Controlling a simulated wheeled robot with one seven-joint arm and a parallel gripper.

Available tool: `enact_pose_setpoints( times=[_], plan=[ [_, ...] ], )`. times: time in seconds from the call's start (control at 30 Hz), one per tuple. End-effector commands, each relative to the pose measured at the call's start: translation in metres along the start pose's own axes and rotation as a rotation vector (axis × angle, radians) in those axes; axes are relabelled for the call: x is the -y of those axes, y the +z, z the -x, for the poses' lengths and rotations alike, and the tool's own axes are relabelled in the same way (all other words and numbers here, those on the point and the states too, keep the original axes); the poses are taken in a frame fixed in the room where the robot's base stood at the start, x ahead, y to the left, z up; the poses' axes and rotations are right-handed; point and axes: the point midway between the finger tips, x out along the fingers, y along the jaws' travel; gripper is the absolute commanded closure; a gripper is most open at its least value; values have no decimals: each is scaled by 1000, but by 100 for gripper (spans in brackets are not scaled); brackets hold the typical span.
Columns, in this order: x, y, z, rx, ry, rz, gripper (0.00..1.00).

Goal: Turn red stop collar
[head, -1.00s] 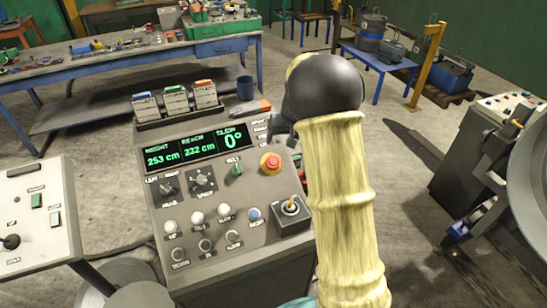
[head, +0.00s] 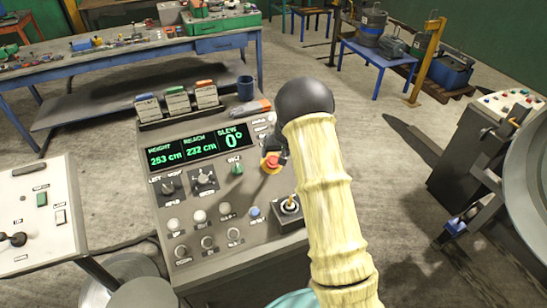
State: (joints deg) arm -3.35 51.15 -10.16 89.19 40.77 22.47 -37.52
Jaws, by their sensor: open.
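The red stop button (head: 271,162) sits on a yellow base on the sloped grey control panel (head: 215,262), right of the green switch. In the head view my arm comes up from the lower right in a cream sleeve with a black rounded wrist. My gripper (head: 273,153) reaches down from the wrist to the button's upper right side. Its dark fingers cover part of the red top. The jaws are open. The wrist and sleeve hide much of the gripper, and I cannot tell whether the fingers touch the button.
A green switch (head: 236,168), knobs and several push buttons lie to the left. The display (head: 194,146) reads height 253 cm, reach 232 cm, slew 0°. A blue mug (head: 245,88) stands behind the panel.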

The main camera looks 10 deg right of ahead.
Motion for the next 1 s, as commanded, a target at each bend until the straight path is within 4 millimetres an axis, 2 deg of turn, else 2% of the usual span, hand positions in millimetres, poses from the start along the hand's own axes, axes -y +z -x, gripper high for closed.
enact_pose_setpoints(
  times=[0.3,0.5,0.87,1.0],
  plan=[
    [0,0,-41,2,-1,1,30],
    [0,0,-61,0,0,1,30],
    [0,0,-67,0,-1,1,30],
    [0,0,-67,0,-1,1,54]
  ],
)
